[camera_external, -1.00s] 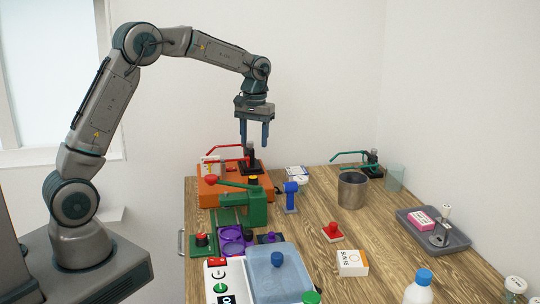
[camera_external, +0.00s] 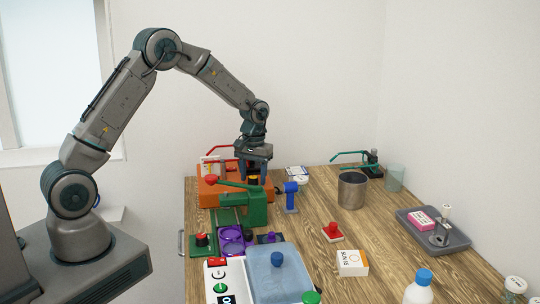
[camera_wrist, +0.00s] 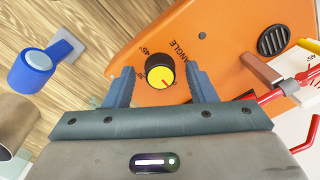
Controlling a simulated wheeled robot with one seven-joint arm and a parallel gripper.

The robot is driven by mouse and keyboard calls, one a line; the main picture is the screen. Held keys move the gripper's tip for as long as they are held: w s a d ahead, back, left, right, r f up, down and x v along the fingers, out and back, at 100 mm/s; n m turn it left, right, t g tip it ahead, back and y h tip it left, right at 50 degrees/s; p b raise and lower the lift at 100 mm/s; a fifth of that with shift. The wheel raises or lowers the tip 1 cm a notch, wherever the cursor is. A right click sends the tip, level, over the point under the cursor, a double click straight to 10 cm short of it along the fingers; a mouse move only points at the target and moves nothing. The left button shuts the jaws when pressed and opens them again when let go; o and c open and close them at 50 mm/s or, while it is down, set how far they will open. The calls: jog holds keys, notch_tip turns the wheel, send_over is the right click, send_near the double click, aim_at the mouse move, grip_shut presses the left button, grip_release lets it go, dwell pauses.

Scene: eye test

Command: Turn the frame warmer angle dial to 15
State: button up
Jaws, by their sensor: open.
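The frame warmer is an orange housing (camera_external: 207,198) at the back left of the table; its top (camera_wrist: 215,40) fills much of the wrist view. My gripper (camera_wrist: 160,82) is open, pointing down, with one blue-grey finger on each side of the dial. No contact shows. In the external view my gripper (camera_external: 256,176) is low over the housing.
A green lever press (camera_external: 256,208) stands just in front of the housing. A red lever (camera_wrist: 270,96) is close right of my gripper in the wrist view. A blue knob on a stand (camera_external: 291,197) and a metal cup (camera_external: 352,190) stand to the right. Bare wood lies between.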

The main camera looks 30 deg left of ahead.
jog(key=c, duration=1)
jog(key=m+b, duration=0.2)
jog(key=m, duration=0.2)
jog(key=shift+m+b, duration=0.3)
jog(key=shift+b, duration=0.05)
jog(key=shift+m+b, duration=0.5)
jog(key=shift+m, duration=1.5)
jog(key=o, duration=1)
